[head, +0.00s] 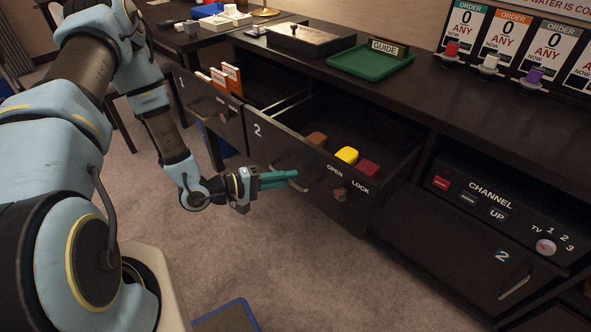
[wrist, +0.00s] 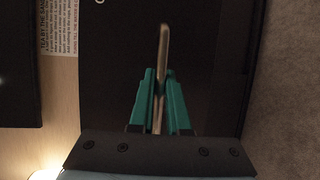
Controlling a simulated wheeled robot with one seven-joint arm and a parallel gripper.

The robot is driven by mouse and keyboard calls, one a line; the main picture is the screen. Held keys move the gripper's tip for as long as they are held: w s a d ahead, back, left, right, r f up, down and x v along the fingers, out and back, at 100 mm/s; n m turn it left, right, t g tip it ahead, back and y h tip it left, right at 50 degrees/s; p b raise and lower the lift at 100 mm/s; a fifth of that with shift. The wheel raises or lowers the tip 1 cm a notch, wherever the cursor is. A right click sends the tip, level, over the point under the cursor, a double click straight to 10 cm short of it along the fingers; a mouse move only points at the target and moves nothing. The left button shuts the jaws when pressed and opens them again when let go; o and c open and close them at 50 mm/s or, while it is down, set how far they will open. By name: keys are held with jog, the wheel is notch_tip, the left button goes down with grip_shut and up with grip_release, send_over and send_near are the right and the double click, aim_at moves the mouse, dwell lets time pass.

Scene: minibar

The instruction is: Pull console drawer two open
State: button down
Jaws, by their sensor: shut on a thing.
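Console drawer two (head: 268,145), a dark drawer with a white "2" and "OPEN" and "LOCK" marks, stands pulled out from the console in the head view. Inside it are a brown block (head: 316,140), a yellow block (head: 347,155) and a dark red block (head: 369,168). My gripper (head: 292,176) is at the drawer's front, with its teal fingers shut on the handle. In the wrist view the teal fingers (wrist: 160,88) close on either side of the metal handle bar (wrist: 164,45). The handle's far end is partly hidden by the fingers in the head view.
Drawer one (head: 207,110), at the left, is also out and holds orange-and-white packets (head: 233,80). A green tray (head: 371,62) and a black box (head: 300,40) sit on the console top. A channel panel (head: 500,212) is at the right. Carpet in front is mostly clear.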

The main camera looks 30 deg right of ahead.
jog(key=shift+a, duration=0.25)
jog(key=c, duration=0.9)
grip_release()
jog(key=v, duration=1)
jog(key=shift+a+b, duration=0.35)
jog(key=shift+a, duration=0.05)
